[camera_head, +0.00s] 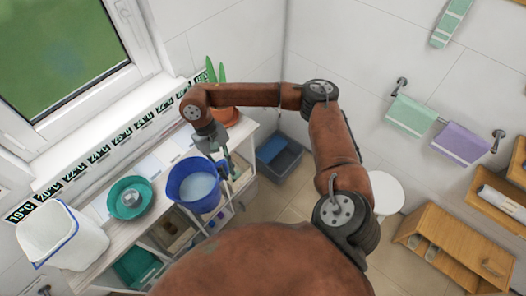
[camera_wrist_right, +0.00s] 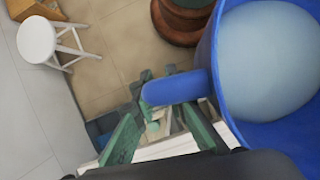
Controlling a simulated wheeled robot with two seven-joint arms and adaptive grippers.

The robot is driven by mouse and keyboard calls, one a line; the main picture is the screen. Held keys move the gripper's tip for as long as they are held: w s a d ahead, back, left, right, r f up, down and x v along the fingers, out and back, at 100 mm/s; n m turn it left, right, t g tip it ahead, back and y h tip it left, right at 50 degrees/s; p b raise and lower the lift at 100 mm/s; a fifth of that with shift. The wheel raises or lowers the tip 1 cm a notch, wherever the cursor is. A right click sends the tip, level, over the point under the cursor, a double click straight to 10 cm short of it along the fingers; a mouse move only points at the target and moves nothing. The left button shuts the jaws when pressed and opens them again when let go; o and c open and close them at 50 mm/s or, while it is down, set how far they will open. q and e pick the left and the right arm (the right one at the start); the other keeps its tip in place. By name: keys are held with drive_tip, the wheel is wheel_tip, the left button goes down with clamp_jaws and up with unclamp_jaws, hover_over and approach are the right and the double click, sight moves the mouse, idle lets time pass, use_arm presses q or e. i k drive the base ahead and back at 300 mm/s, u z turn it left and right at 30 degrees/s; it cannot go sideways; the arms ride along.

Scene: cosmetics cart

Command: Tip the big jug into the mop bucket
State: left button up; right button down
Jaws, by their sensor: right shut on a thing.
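The big blue jug (camera_head: 180,190) stands upright at the right part of the white shelf unit, with pale liquid inside. In the right wrist view the jug (camera_wrist_right: 214,75) fills the right side, its handle (camera_wrist_right: 172,89) pointing left. My right gripper (camera_head: 227,163) is at the jug's right side. In the right wrist view its green fingers (camera_wrist_right: 160,132) are shut on the handle. I cannot tell whether the jug touches the shelf top. The mop bucket (camera_head: 287,167), dark grey with a blue part, sits on the floor right of the shelf unit. My left gripper is not in view.
A green basin (camera_head: 118,205) and a white bin (camera_head: 85,245) stand left of the jug. A potted plant (camera_head: 228,117) is behind my gripper. A white stool (camera_head: 388,190) and wooden cabinet (camera_head: 455,248) stand to the right. Floor before the mop bucket is clear.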

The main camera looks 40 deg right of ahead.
sight(278, 156)
drive_tip(key=u, duration=2.4)
drive_tip(key=k, duration=1.7)
drive_tip(key=z, duration=2.35)
drive_tip(key=i, duration=0.25)
drive_tip(key=u, duration=0.05)
